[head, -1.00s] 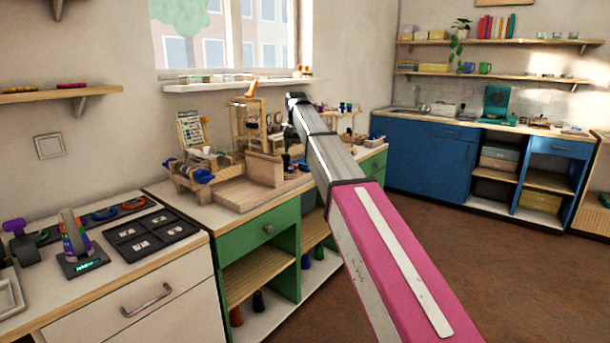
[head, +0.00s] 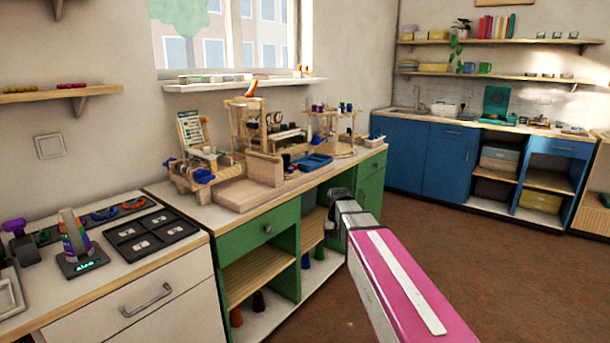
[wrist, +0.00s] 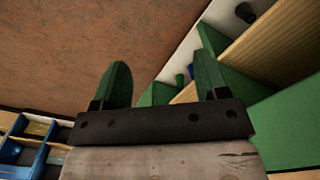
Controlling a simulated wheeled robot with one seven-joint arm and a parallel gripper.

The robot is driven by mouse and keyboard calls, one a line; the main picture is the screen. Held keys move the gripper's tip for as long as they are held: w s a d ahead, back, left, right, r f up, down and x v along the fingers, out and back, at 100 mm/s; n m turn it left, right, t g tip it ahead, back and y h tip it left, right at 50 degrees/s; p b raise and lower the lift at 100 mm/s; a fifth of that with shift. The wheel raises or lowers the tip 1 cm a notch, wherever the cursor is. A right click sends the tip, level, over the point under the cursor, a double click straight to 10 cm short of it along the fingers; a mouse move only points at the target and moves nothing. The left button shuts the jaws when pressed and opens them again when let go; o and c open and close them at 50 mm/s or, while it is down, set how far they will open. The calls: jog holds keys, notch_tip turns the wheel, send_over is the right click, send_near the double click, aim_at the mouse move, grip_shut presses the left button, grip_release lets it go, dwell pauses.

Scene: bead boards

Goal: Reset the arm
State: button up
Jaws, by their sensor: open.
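My gripper (wrist: 160,85) shows in the wrist view with its two green fingers wide apart and nothing between them. It points down past the front of the green cabinet (wrist: 285,125), toward the brown floor (wrist: 60,40). In the head view my pink and grey arm reaches forward in front of the green cabinet (head: 235,238).
The wooden counter holds a wooden stand (head: 262,165), a blue tray (head: 312,162) and a black sorting tray (head: 150,233). Open cabinet shelves (head: 258,272) lie close left of my arm. The floor (head: 480,265) to the right is clear.

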jog(key=s+d+f, duration=0.3)
jog(key=s+f, duration=0.3)
jog(key=s, duration=0.2)
jog(key=s+d+f, duration=0.4)
jog(key=s+f, duration=0.2)
jog(key=s, duration=0.3)
jog(key=shift+s+d+f, duration=0.15)
jog(key=shift+s+f, duration=0.05)
jog(key=shift+f, duration=0.05)
